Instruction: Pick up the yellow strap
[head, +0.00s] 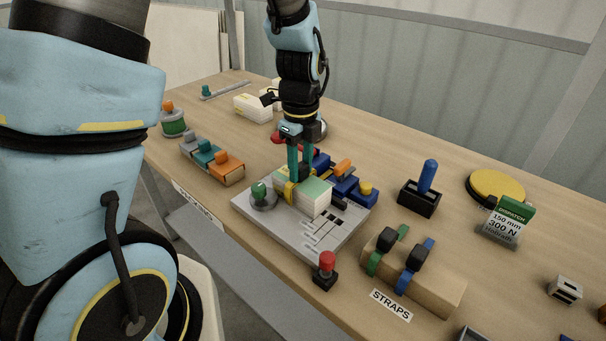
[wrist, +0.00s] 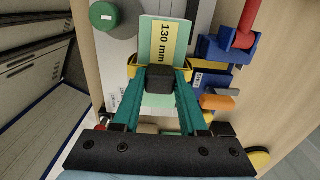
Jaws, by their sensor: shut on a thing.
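The yellow strap (head: 289,192) runs around the pale green and white box (head: 315,202), which sits on the grey plate (head: 262,222). In the wrist view the strap (wrist: 189,67) shows on both sides of its black buckle (wrist: 160,78), and the box (wrist: 150,30) carries a "130 mm" label. My gripper (head: 300,174) points down over the box, its teal fingers closed on the buckle. In the wrist view my gripper (wrist: 160,84) has one finger on each side of the buckle. The strap's underside is hidden.
A green knob (head: 261,195) and blue clamps (head: 345,185) flank the box closely. A red button (head: 326,270) stands at the plate's front corner. A wooden block (head: 440,287) holds green and blue straps. A blue-handled tool (head: 428,178) stands to the right.

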